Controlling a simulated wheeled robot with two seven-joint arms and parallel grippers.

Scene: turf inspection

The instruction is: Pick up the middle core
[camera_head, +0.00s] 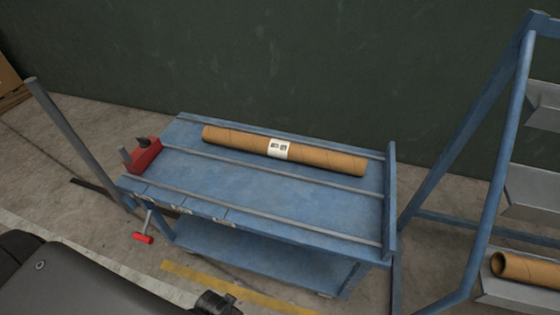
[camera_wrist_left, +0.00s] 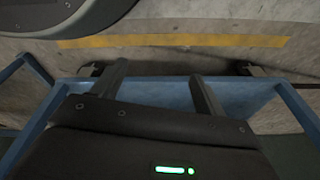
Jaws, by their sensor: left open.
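A brown cardboard core (camera_head: 325,157) with a white label (camera_head: 280,148) lies lengthwise along the back of the blue cart's top (camera_head: 255,185), behind a grey rail. A second brown core (camera_head: 525,268) shows its open end on the lowest visible shelf of the rack at the right, cut off by the picture edge. I cannot tell which one counts as the middle core. My left gripper (camera_wrist_left: 158,72) shows in the left wrist view, open, with nothing between its fingers and a blue frame beneath. No core shows there. My right gripper is out of view.
A red vise-like tool (camera_head: 143,156) sits at the cart's left end. A red-tipped handle (camera_head: 143,238) hangs below it. A grey post (camera_head: 70,135) stands at left. The blue rack (camera_head: 497,170) stands at right. The front lanes of the cart top are bare.

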